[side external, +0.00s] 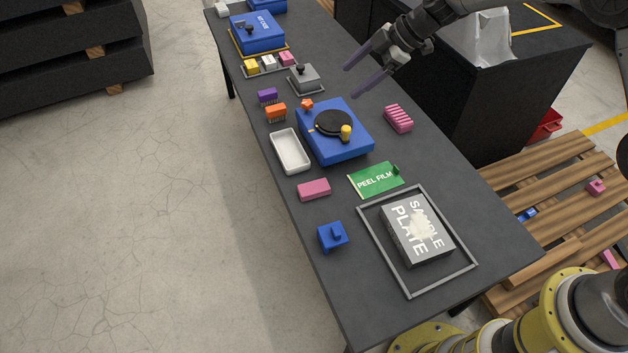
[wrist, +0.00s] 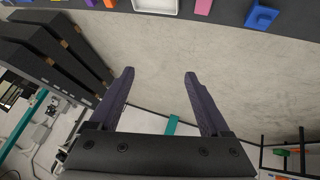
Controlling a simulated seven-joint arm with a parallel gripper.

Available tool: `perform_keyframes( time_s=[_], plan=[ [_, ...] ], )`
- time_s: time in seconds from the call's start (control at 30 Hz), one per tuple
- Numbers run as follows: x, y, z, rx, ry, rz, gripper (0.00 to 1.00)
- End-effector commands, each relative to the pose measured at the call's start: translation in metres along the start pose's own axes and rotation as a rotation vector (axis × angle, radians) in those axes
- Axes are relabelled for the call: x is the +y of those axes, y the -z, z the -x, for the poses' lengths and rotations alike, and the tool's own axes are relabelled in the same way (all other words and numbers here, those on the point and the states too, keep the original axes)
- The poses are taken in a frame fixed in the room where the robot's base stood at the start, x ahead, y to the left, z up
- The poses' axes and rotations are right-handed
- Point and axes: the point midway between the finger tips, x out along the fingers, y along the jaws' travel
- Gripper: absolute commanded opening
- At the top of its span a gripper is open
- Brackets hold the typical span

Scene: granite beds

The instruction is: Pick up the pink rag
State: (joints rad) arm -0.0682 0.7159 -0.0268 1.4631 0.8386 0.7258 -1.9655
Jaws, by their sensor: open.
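Two larger pink things lie on the dark table: a plain flat pink block (side external: 314,189) in front of the white tray, and a ridged pink piece (side external: 398,118) right of the blue device. I cannot tell for sure which is the rag. The plain one also shows at the top edge of the wrist view (wrist: 203,6). My gripper (side external: 350,81) is open and empty, raised above the far part of the table, apart from both. In the wrist view its purple fingers (wrist: 159,73) are spread with only floor between them.
The blue device (side external: 349,147) with a black disc, the white tray (side external: 291,151), a green PEEL FILM piece (side external: 375,180), a blue knobbed block (side external: 332,236) and a framed SAMPLE PLATE box (side external: 418,229) crowd the table. The near end is clear. A pallet (side external: 560,215) stands right.

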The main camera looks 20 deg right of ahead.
Motion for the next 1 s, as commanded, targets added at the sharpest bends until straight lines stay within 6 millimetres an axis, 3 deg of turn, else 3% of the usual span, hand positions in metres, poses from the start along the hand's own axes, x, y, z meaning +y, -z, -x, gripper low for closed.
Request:
perform_keyframes(
  time_s=[0.03,0.1,0.3,0.5,0.67,1.0],
  plan=[
    [-0.004,-0.014,-0.030,0.000,0.030,-0.015,0.81],
    [-0.011,-0.031,-0.064,0.001,0.063,-0.041,0.81],
    [-0.049,-0.079,-0.144,-0.019,0.167,-0.120,0.81],
    [-0.084,-0.105,-0.178,-0.042,0.239,-0.156,0.81],
    [-0.092,-0.107,-0.197,-0.044,0.250,-0.157,0.81],
    [-0.106,-0.108,-0.253,-0.044,0.248,-0.157,0.81]
  ],
)
